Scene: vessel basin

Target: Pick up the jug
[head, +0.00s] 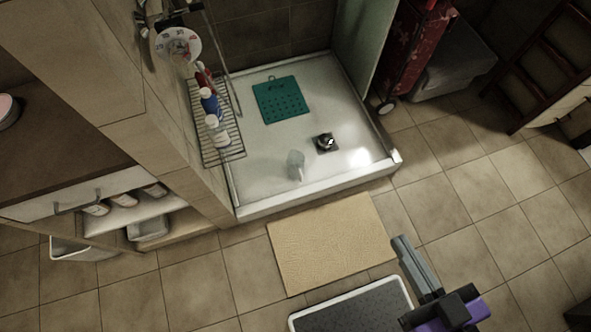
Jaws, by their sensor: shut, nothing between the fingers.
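The jug (296,164) is a small, pale, see-through vessel. It stands in the white shower basin (262,178), near the basin's front edge. Its handle cannot be made out clearly. My gripper (404,244) is at the lower right, outside the basin and to the right of the jug, above the floor tiles. Its grey fingers are together with nothing between them, and it is well apart from the jug.
A dark drain piece (326,142) lies right of the jug, and a green mat (281,100) behind. A wire rack (218,135) with bottles hangs left. The basin has a raised rim. A tan mat (332,243) lies in front. A glass panel (362,50) stands at right.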

